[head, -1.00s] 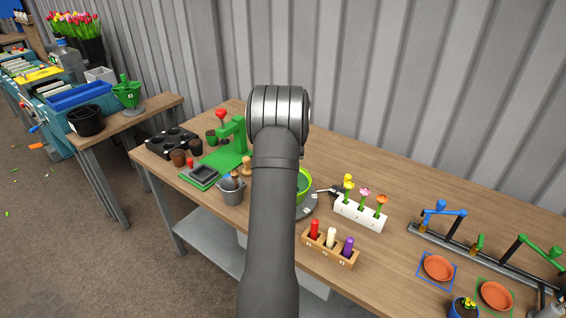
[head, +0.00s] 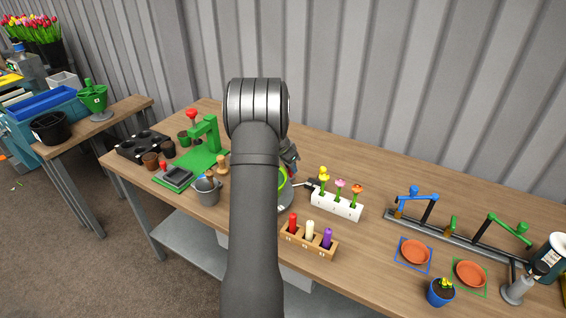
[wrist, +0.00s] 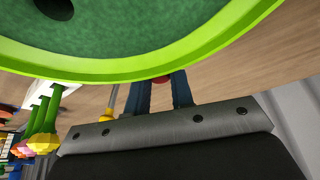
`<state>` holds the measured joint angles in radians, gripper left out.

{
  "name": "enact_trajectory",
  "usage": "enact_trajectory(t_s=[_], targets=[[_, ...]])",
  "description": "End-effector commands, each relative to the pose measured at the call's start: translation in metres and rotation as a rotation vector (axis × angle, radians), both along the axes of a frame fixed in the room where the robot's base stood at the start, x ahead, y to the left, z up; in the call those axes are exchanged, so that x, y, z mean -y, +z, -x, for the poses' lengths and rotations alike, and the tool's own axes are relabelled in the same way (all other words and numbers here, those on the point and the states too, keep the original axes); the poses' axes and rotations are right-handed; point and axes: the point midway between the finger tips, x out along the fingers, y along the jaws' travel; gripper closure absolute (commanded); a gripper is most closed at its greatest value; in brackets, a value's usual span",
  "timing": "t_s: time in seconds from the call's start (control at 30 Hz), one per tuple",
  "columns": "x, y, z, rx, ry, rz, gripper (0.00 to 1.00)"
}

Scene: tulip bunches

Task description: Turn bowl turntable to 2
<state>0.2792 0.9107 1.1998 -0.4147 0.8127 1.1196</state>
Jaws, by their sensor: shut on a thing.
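The green bowl (head: 283,183) on its grey turntable (head: 284,203) is mostly hidden behind my arm in the head view. In the wrist view, the bowl (wrist: 150,35) fills the top, with a lime rim and dark green inside. My gripper (wrist: 160,88) is just outside the rim, its two dark blue fingers pointing towards the bowl. It is shut on a small red part (wrist: 162,79) at the fingertips, mostly hidden by the rim and fingers. My gripper also shows in the head view (head: 290,170), partly behind my arm. The turntable's number marks cannot be read now.
A white block with flowers (head: 337,206) stands right of the turntable. A wooden rack with red, white and purple pieces (head: 309,241) is in front. A grey bucket (head: 207,191) and green press (head: 205,135) stand left. Bare tabletop (head: 370,175) lies behind the flowers.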

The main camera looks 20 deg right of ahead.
Motion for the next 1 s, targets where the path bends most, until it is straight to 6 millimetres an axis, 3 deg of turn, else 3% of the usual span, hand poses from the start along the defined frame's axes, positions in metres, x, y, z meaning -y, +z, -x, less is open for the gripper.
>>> enact_trajectory(t_s=[0.5, 1.0], targets=[[0.01, 0.0, 0.042, -0.001, -0.353, -0.001, 1.0], [0.01, 0.0, 0.05, 0.001, -0.428, -0.002, 1.0]])
